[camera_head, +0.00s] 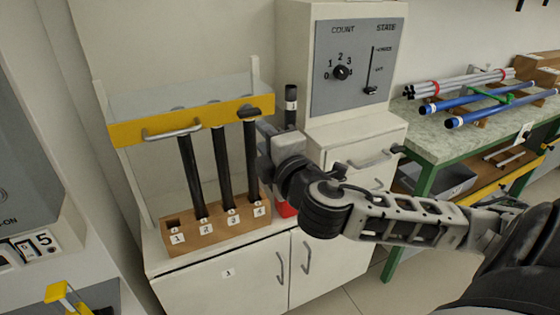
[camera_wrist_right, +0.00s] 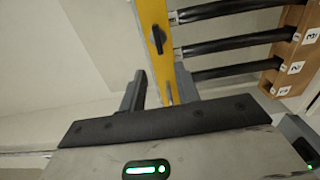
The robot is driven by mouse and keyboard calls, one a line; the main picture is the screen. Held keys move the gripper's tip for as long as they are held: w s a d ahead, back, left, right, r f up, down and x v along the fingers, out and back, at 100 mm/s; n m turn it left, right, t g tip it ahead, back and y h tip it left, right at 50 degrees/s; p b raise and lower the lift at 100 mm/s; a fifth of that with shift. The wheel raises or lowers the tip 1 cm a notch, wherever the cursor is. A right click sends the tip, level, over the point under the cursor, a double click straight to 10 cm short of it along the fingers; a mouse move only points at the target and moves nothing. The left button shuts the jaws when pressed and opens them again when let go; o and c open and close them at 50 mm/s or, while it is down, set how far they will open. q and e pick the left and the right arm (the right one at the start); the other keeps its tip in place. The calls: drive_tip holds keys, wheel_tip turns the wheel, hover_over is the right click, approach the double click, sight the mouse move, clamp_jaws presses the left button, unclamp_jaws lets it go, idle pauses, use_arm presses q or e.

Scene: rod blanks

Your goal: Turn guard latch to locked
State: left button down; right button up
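The guard is a clear panel with a yellow front bar (camera_head: 185,124) and a grey handle (camera_head: 171,132). The black guard latch (camera_head: 250,112) sits near the bar's right end. In the right wrist view the latch (camera_wrist_right: 157,39) is a dark elongated knob lying nearly along the yellow bar (camera_wrist_right: 154,14). My right gripper (camera_head: 264,132) is at the right end of the bar, close to the latch. In the wrist view its fingers (camera_wrist_right: 160,84) are spread either side of the bar's end, with the latch beyond the tips and nothing gripped. My left gripper is not in view.
Black rods (camera_head: 222,165) stand behind the bar in a numbered wooden block (camera_head: 185,240); slot 1 looks empty. A black rod labelled 1 (camera_head: 291,105) stands right of the guard. The COUNT/STATE panel (camera_head: 357,65) is further right. A red object (camera_head: 285,209) is partly hidden by my arm.

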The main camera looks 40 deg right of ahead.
use_arm(q)
drive_tip(key=p, duration=0.2)
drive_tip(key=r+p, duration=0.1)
drive_tip(key=p, duration=0.1)
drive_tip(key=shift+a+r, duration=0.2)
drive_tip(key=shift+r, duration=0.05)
use_arm(e)
drive_tip(key=v, duration=0.6)
drive_tip(key=shift+s, duration=0.2)
